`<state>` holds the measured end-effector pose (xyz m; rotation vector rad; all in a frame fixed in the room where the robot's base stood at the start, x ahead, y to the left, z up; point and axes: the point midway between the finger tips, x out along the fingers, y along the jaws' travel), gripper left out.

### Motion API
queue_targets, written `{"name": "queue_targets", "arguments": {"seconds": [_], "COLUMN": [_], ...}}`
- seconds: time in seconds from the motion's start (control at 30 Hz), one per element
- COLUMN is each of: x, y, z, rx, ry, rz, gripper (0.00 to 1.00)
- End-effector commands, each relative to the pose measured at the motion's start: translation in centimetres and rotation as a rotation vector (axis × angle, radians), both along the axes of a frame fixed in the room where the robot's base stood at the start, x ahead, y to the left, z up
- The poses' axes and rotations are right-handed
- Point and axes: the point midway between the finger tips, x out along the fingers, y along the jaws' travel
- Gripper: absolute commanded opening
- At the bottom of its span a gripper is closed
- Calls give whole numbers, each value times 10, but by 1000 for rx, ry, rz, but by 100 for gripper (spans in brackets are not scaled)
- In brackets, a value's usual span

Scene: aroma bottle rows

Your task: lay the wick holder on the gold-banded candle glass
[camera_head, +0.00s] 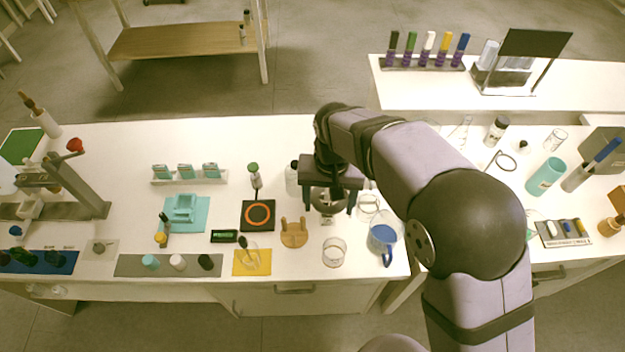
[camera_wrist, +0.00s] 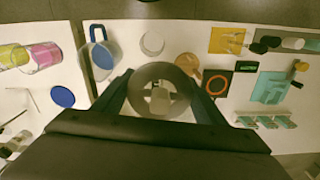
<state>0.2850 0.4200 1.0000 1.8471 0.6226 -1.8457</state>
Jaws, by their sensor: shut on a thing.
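My gripper (camera_head: 329,207) is in the middle of the white table. Its fingers (camera_wrist: 160,100) close on opposite sides of a round grey disc with a cut-out centre, which I take as the wick holder (camera_wrist: 160,70). The disc also shows between the fingers in the head view (camera_head: 327,199); it looks level. A clear candle glass (camera_head: 333,254) stands upright near the front edge, apart from the gripper; its round rim shows in the wrist view (camera_wrist: 152,43). Another clear glass (camera_head: 368,208) stands just right of the gripper. I cannot make out a gold band on either glass.
A blue measuring jug (camera_head: 383,236) stands right of the front glass. A wooden piece (camera_head: 294,234) and a black pad with an orange ring (camera_head: 258,215) lie to the left. A white bottle (camera_head: 292,178) stands close behind the gripper. A yellow mat (camera_head: 263,268) lies front left.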

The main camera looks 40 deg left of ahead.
Motion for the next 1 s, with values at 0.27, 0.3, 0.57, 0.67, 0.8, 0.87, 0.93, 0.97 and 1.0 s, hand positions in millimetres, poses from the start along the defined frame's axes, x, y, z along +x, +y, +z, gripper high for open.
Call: {"name": "queue_targets", "arguments": {"seconds": [0.27,0.3,0.57,0.67,0.8,0.87,0.93,0.97,1.0], "x": [-17,-20,-23,-18,-13,-12,-11,-11,-11], "y": [-52,-57,-61,-53,-44,-42,-40,-40,-40], "z": [-35,-44,-82,-82,-82,-82,-82,-82,-82], "rx": [-4,-4,2,1,1,1,1,1,1], "ry": [3,4,0,1,1,1,2,2,2], "rz": [11,18,86,100,115,121,129,133,136], "gripper": [43,43,43,43,43,43,43,43,43]}}
